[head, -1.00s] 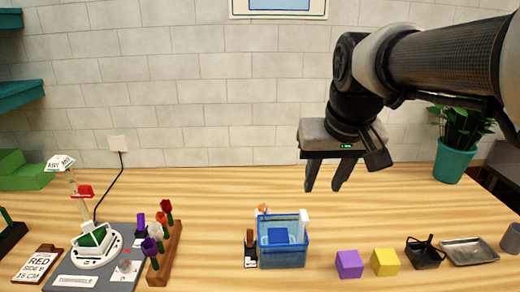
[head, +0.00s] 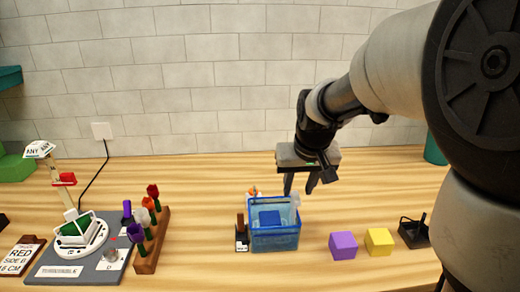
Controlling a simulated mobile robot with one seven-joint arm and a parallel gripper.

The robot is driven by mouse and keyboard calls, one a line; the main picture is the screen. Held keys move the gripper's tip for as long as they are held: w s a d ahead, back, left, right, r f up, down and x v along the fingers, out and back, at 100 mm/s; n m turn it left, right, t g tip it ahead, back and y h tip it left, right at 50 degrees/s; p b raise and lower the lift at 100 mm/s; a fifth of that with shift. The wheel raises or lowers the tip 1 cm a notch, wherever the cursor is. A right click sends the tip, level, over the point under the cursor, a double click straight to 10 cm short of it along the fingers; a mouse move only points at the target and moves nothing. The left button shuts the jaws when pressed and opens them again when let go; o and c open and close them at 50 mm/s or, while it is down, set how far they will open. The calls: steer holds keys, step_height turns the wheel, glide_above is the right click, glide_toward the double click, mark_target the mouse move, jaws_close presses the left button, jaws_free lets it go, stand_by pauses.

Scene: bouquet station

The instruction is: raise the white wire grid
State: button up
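I cannot clearly make out a white wire grid. Whether a finger touches the tab is unclear.
Left of the tub are a small dark-and-white stand (head: 241,236), a wooden rack (head: 152,243) of coloured flowers and a grey turntable board (head: 75,262). A purple cube (head: 343,245), a yellow cube (head: 378,241) and a black basket (head: 413,231) stand to the right.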

steer(key=shift+x, duration=1.45)
steer(key=shift+c, duration=0.4)
jaws_close()
steer(key=shift+r, duration=0.15)
